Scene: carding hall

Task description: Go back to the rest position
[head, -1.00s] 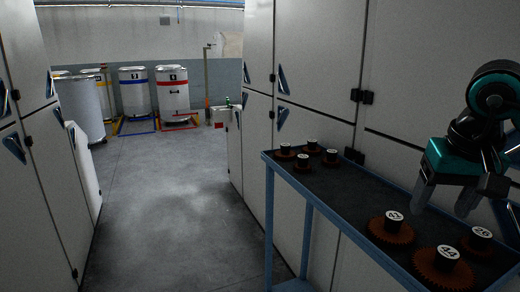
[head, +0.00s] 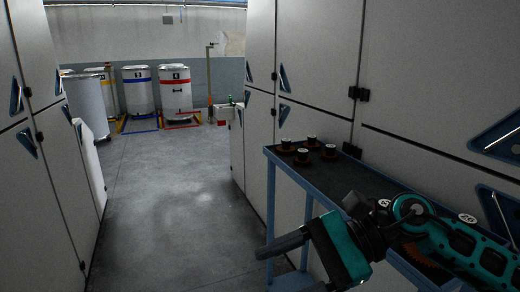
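My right gripper (head: 284,270) reaches in from the right, its teal body tilted and its dark fingers pointing left. The fingers are apart with nothing between them, and it hangs in front of the blue cart's (head: 352,178) near side. The arm covers much of the cart's near end. My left gripper is not in view.
Several small brown gears with black hubs (head: 302,158) stand at the cart's far end. A larger gear (head: 426,257) shows partly behind my arm. White cabinets (head: 300,60) line the right, more stand left. Grey floor (head: 165,210) is clear between them; drums (head: 175,95) stand behind.

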